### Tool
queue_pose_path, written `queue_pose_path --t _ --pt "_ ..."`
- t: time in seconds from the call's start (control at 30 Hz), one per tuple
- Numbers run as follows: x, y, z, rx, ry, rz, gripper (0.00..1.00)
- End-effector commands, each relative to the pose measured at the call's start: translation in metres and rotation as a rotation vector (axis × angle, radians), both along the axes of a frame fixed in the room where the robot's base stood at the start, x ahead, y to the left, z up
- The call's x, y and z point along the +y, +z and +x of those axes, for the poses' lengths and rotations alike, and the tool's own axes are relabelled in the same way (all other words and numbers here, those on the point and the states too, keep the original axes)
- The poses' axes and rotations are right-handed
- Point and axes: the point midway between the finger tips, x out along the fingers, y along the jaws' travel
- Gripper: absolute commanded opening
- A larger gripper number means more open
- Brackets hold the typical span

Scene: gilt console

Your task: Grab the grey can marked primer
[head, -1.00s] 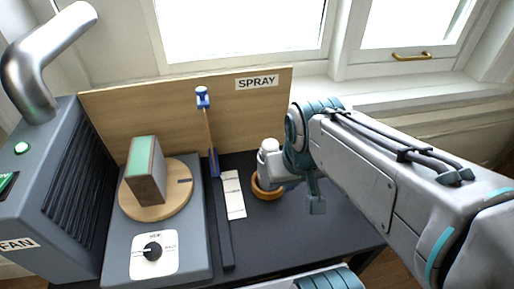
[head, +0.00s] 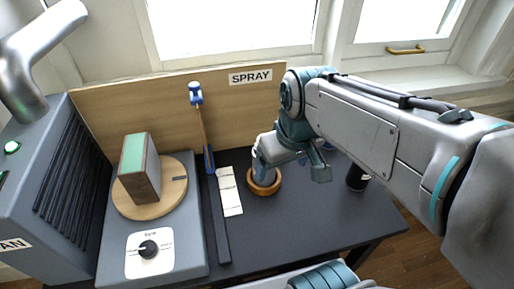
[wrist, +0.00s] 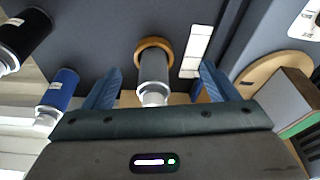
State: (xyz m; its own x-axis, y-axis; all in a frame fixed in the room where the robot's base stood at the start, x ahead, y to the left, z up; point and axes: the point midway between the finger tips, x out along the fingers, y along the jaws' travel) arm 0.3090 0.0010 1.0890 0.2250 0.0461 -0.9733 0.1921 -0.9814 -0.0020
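A grey can (wrist: 153,72) with a pale cap stands in a round wooden ring (wrist: 166,45) on the dark bench top. The wooden ring shows in the head view (head: 277,183) too, with the can largely hidden by my gripper. My gripper (wrist: 161,70) is open, its two blue fingers on either side of the can with gaps between. No primer marking is readable on the can from here.
In the wrist view a blue can (wrist: 60,89) and a black can (wrist: 22,37) stand to the left. In the head view a white card (head: 230,190), a dark strip (head: 221,225) and a turntable box (head: 176,250) lie left of the ring. A SPRAY board (head: 180,105) stands behind.

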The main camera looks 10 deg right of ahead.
Motion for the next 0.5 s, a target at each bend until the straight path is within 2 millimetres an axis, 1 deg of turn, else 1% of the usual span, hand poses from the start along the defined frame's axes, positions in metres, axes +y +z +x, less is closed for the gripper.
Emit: queue_pose_path --t 0.03,0.1,0.4,0.5 --pt "0.001 0.001 0.011 0.012 0.079 -0.001 0.84" --pt "0.0 0.008 0.026 0.032 0.201 -0.008 0.84" --pt "-0.005 0.034 0.084 0.108 0.698 -0.075 0.84" --pt "-0.005 0.042 0.1 0.131 0.847 -0.106 0.84"
